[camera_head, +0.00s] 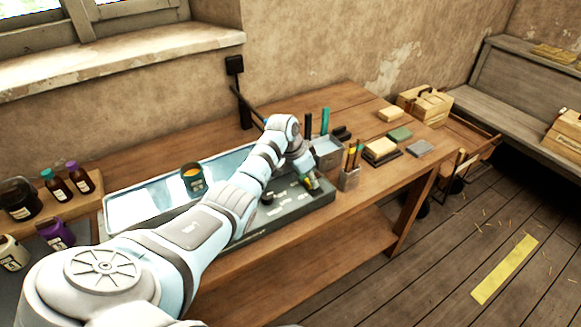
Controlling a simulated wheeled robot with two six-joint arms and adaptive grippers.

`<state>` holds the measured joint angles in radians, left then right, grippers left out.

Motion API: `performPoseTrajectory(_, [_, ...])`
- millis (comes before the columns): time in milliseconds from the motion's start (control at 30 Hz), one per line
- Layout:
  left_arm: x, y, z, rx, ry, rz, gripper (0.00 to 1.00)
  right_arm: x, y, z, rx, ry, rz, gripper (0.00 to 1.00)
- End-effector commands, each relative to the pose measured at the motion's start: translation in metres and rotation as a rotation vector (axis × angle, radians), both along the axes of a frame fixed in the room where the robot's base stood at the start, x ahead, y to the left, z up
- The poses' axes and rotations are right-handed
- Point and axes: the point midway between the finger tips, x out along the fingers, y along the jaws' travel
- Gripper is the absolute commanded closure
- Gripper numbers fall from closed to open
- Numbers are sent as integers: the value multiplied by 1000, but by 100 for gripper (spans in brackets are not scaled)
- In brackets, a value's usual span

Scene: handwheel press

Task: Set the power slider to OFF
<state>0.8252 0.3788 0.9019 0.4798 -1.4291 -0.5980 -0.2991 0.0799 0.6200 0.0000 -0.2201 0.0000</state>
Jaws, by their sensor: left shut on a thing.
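A dark grey control panel (290,209) lies along the front of a light blue tray-like device (140,200) on the wooden table. A round black knob (267,197) stands on the panel. My left gripper (309,179) reaches down onto the right end of the panel, to the right of the knob. It is shut on a small part there, apparently the power slider. The gripper hides the slider, so its position cannot be read. My right gripper is not in view.
Right of the panel stand a grey box (328,153) and a pencil holder (349,178). Sponges and blocks (381,149) lie further right. Bottles (80,178) and a purple jar (55,234) stand at the left. The table's front right is clear.

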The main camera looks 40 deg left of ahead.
Motion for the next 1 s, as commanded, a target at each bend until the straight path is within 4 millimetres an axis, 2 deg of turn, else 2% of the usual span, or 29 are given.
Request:
performPoseTrajectory(33, [0, -10, 6, -2, 7, -5, 100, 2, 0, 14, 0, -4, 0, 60])
performPoseTrajectory(167, [1, -25, 4, -1, 7, -8, 100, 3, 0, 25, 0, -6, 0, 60])
performPoseTrajectory(300, [1, -29, 2, -2, 5, -6, 100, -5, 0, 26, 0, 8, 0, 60])
performPoseTrajectory(500, [1, -30, 0, -2, 5, -8, 100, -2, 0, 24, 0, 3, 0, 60])
performPoseTrajectory(533, [1, -30, 0, -3, 6, -9, 72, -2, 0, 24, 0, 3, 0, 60])
performPoseTrajectory(633, [1, -31, 0, -3, 6, -9, 56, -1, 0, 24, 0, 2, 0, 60])
performPoseTrajectory(1000, [0, -27, 4, 0, 2, -6, 55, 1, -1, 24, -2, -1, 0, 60])
